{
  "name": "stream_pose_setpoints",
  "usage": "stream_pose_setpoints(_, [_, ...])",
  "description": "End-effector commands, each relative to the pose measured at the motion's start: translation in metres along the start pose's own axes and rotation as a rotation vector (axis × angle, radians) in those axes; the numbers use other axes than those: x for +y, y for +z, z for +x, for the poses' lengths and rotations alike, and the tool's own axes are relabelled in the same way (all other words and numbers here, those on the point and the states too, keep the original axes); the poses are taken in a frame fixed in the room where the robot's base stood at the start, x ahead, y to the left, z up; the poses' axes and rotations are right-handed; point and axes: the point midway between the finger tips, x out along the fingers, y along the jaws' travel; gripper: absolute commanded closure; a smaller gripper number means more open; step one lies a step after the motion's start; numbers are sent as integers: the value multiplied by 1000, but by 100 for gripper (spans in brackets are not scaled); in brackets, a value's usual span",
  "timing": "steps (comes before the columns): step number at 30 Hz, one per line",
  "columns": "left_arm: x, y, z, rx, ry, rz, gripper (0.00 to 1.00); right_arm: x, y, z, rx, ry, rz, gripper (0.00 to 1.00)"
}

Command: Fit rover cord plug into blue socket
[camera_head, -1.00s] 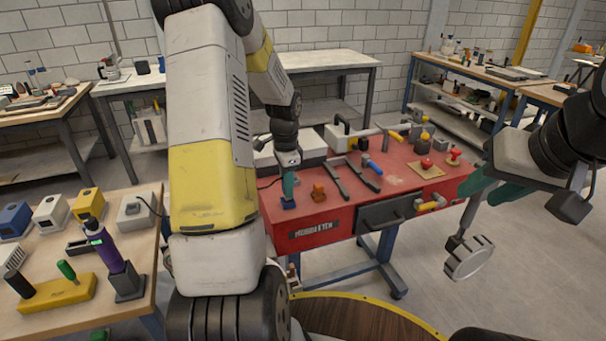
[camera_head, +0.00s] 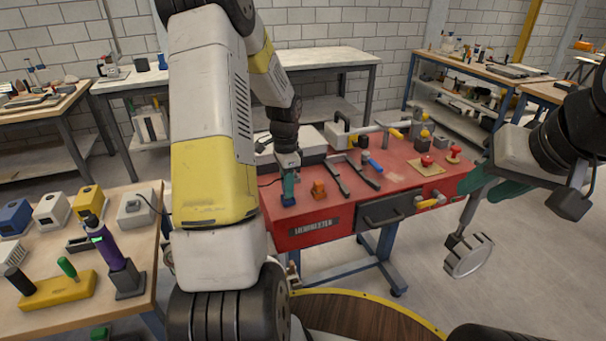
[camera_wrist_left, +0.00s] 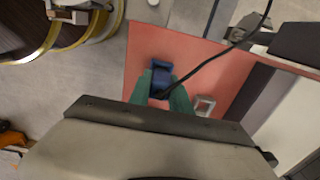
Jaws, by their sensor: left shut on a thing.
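My left gripper (camera_head: 288,182), with teal fingers, points down over the near left corner of the red bench (camera_head: 300,225). It is shut on a blue plug (camera_head: 288,201), which also shows between the fingertips in the left wrist view (camera_wrist_left: 160,78). A black cord (camera_wrist_left: 212,62) runs from the plug to the upper right there. I cannot tell whether the plug touches the bench. The blue socket (camera_head: 15,218) is a box at the far left of the wooden table. My right gripper (camera_head: 490,187) is at the right; its fingers are partly hidden.
White (camera_head: 51,210), yellow (camera_head: 88,201) and grey (camera_head: 137,212) boxes stand beside the blue socket. A purple-handled tool (camera_head: 108,250) stands in front. An orange block (camera_head: 318,190) lies beside my left gripper.

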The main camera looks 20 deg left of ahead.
Motion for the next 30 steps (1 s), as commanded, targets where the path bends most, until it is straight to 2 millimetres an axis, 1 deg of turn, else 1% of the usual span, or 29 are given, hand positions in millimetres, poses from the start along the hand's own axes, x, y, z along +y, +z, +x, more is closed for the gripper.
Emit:
stream_pose_setpoints(18, [0, 0, 12, 0, 0, 1, 100, 0, 0, 0, 0, 0, 0, 64])
stream_pose_setpoints(19, [0, 0, 12, 0, 0, 1, 70, 0, 0, 0, 0, 0, 0, 64])
stream_pose_setpoints(22, [0, 0, 12, 0, 0, 0, 50, 0, 0, 0, 0, 0, 0, 64])
stream_pose_setpoints(29, [0, 0, 12, 0, 0, 0, 50, 0, 0, 0, 0, 0, 0, 64])
stream_pose_setpoints(30, [0, 0, 12, 0, 0, 0, 43, 0, 0, 0, 0, 0, 0, 64])
